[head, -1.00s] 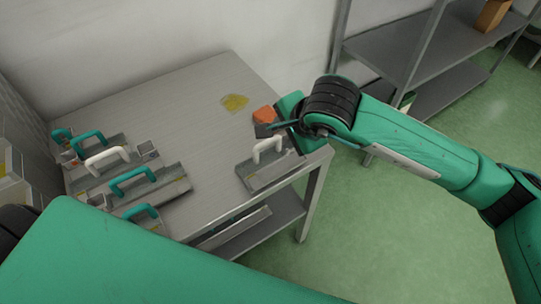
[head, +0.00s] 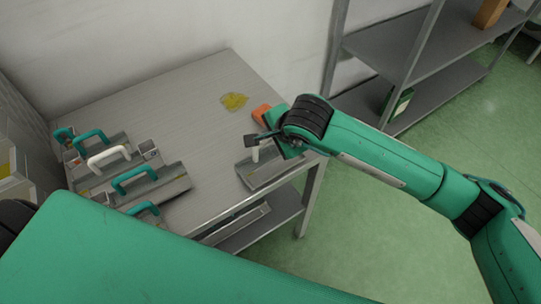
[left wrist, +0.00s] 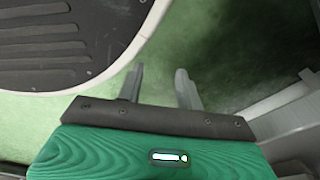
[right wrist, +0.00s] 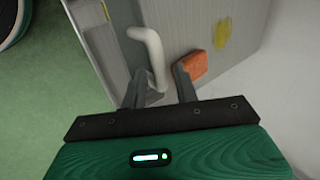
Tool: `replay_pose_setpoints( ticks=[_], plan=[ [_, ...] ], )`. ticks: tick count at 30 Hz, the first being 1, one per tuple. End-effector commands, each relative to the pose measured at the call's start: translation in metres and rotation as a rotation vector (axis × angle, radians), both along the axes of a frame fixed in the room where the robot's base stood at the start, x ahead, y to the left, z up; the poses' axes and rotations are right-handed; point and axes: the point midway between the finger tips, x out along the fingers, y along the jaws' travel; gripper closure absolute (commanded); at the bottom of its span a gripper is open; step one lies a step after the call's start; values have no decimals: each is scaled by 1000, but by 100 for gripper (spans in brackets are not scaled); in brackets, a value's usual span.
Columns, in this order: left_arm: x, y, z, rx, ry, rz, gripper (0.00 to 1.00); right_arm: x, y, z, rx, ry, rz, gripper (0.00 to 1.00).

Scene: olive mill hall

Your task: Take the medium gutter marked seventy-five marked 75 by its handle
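A grey gutter (head: 258,177) with a white handle (head: 255,154) lies near the table's right front edge. My right gripper (head: 262,144) is over it and partly hides the handle. In the right wrist view the white handle (right wrist: 154,55) reaches down between the two open fingers (right wrist: 157,88); I cannot tell if they touch it. More gutters lie at the table's left, with teal handles (head: 132,179) and a white handle (head: 108,156). No 75 mark is readable on any gutter. My left gripper (left wrist: 158,84) is open and empty above the floor in the left wrist view.
An orange block (head: 261,114) lies just behind my right gripper, close to it. A yellow puddle (head: 234,101) is on the table (head: 185,95). The table's middle is clear. A metal shelf rack (head: 395,55) stands at the right against the wall.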

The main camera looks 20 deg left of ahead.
Motion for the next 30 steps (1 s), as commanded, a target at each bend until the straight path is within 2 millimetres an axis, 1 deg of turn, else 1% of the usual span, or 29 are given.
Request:
replay_pose_setpoints(
  ticks=[1,4,16,20,23,26,29,30],
  plan=[
    [0,0,0,0,0,0,64,0,0,0,0,0,0,80],
    [0,0,0,0,0,0,64,0,0,0,0,0,0,100],
    [0,0,0,0,1,0,64,0,0,1,1,-1,0,100],
    [0,0,0,1,3,0,64,1,0,6,1,-2,-1,100],
    [2,-1,0,1,3,0,64,1,0,15,2,-2,-1,100],
    [7,-2,3,-2,-3,1,64,1,0,29,3,-5,0,100],
    [13,-5,11,-4,-2,5,64,1,0,50,3,-6,1,100],
    [16,-6,14,-6,-3,6,64,1,0,61,3,-8,1,100]
  ],
)
